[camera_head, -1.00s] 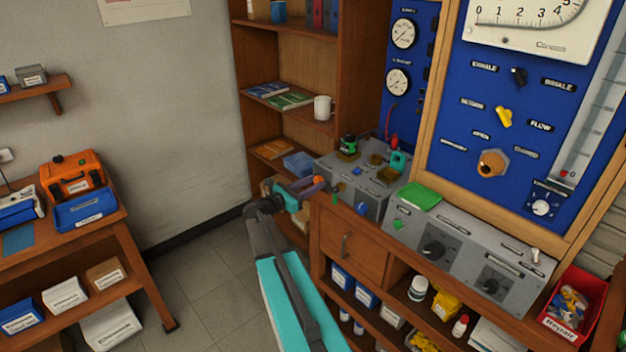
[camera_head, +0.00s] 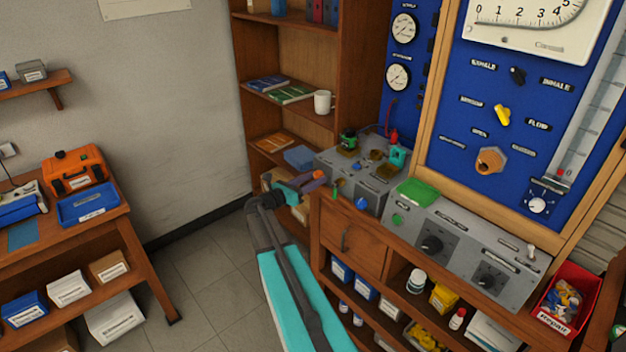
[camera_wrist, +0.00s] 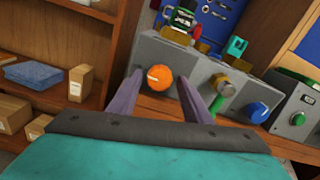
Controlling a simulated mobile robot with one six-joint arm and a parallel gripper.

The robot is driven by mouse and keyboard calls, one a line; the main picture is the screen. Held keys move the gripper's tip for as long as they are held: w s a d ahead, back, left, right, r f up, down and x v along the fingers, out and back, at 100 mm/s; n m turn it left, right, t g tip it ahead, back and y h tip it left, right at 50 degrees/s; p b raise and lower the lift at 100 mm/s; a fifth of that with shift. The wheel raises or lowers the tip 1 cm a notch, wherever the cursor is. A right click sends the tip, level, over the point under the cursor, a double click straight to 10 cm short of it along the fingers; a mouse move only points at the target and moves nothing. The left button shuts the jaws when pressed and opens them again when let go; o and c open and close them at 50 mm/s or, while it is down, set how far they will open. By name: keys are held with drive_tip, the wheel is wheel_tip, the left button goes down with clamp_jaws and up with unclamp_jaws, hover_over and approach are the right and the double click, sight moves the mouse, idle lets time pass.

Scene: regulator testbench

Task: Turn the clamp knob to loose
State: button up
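An orange round knob (camera_wrist: 159,77) with a pale mark sits on the front of a grey bench unit; I take it to be the clamp knob. In the head view the orange knob (camera_head: 319,174) is small and partly hidden by my gripper. My gripper (camera_wrist: 161,80) is open, with one purple finger on each side of the knob in the wrist view. I cannot tell whether the fingers touch it. In the head view my gripper (camera_head: 305,184) is at the unit's left front end. The knob's label is not readable.
The grey unit (camera_head: 378,186) also carries a blue knob (camera_wrist: 257,112) and a green-tipped lever (camera_wrist: 217,103) right of the orange knob. A wooden shelf (camera_wrist: 95,40) with boxes stands at left. A sloped control panel (camera_head: 460,245) lies to the right. Open floor is at left.

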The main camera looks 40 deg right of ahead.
drive_tip(key=shift+o, duration=0.2)
drive_tip(key=shift+a, duration=0.1)
drive_tip(key=w+a+b, duration=0.1)
drive_tip(key=a+b, duration=0.2)
drive_tip(key=a, duration=1)
drive_tip(key=shift+a+b, duration=0.3)
drive_tip(key=shift+b, duration=0.05)
